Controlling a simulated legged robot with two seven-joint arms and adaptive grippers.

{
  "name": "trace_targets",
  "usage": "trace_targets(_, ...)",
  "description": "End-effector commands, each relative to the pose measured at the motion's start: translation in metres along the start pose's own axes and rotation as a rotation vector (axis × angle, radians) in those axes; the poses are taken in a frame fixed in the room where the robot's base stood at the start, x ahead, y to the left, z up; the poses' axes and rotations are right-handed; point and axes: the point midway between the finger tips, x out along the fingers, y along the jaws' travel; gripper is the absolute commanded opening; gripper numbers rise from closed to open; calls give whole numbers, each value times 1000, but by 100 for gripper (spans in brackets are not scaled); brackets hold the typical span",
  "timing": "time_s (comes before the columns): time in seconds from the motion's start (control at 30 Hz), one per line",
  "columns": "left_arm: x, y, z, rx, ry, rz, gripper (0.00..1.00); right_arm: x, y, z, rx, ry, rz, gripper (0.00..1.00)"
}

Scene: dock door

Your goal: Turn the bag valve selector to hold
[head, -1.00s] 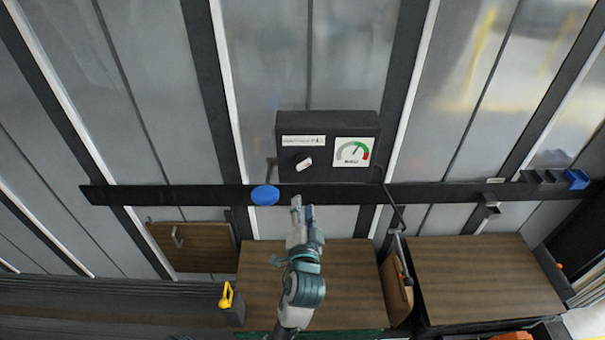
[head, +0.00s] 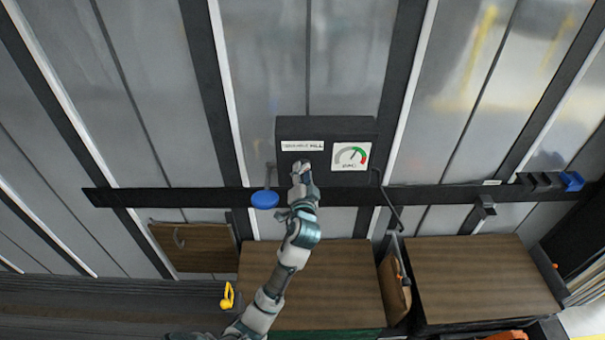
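The bag valve box (head: 325,130) is a black panel mounted on the wall rail. It carries a white label strip (head: 302,146) at its left and a gauge (head: 350,156) with a grey, green and red arc at its right. My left gripper (head: 301,170) is in front of the box's lower left, where it covers the selector knob, so the knob's setting is hidden. The fingers look close together, but I cannot tell whether they hold the knob. My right gripper is not in view.
A blue disc (head: 265,199) hangs on the black rail (head: 440,195) just left of my gripper. A hose runs down from the box's right side. Two brown wooden surfaces (head: 340,285) (head: 485,275) lie below. A yellow item (head: 227,295) sits at the lower left.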

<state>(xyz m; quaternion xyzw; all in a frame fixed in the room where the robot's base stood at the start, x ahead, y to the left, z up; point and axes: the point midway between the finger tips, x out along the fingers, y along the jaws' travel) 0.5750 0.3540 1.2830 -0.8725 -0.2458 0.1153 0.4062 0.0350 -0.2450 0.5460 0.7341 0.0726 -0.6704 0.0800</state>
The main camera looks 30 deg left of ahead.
Motion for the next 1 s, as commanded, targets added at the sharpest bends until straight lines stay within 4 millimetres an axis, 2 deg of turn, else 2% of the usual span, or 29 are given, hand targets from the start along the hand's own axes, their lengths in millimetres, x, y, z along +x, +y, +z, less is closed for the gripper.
trace_targets(0.07, 0, 0, 0, 0, 0, 0, 40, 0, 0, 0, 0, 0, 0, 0)
trace_targets(0.23, 0, 0, 0, 0, 0, 0, 0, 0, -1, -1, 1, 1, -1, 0)
trace_targets(0.67, 0, 2, 0, -41, -1, 3, 0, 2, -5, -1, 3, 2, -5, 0)
trace_targets(1.0, 0, 4, 1, -268, -2, 5, 0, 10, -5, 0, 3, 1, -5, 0)
